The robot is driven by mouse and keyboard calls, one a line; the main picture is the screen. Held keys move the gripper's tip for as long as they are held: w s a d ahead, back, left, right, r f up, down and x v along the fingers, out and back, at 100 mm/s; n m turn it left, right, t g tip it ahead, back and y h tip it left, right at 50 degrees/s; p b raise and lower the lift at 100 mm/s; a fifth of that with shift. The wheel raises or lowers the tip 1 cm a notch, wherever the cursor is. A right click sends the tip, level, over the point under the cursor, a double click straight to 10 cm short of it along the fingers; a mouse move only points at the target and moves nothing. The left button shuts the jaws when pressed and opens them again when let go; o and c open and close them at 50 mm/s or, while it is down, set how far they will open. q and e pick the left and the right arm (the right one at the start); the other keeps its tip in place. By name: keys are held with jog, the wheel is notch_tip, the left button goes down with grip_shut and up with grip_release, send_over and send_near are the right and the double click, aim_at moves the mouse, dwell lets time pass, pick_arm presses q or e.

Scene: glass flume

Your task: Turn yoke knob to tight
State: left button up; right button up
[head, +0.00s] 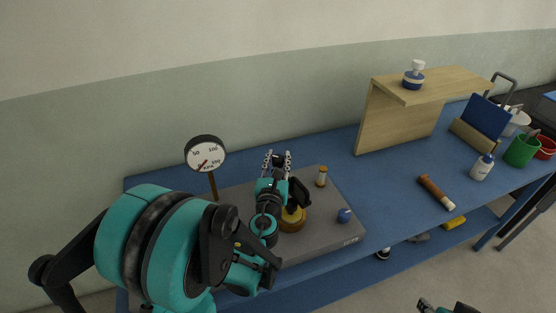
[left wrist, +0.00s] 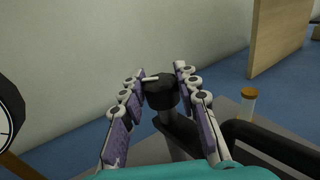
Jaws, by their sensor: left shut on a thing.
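The yoke knob (left wrist: 160,93) is a black round knob with a small pale pointer, on a grey post in the left wrist view. My left gripper (left wrist: 162,80) is shut on it, with a finger on each side. In the head view my left gripper (head: 277,160) is over the grey apparatus base (head: 335,215), and its fingers and wrist hide the knob. A black yoke arm (left wrist: 178,128) runs beside the post. Part of my right gripper (head: 445,306) shows at the bottom edge of the head view; its fingers are mostly cut off.
A dial gauge (head: 205,155) stands left of my left gripper. A brown-handled tool (head: 436,191) and white bottle (head: 481,168) lie and stand farther right, near a wooden shelf (head: 400,125).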

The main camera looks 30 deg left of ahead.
dwell(0.4)
pick_arm(q)
jog(key=o, duration=1.2)
jog(key=shift+w, duration=0.1)
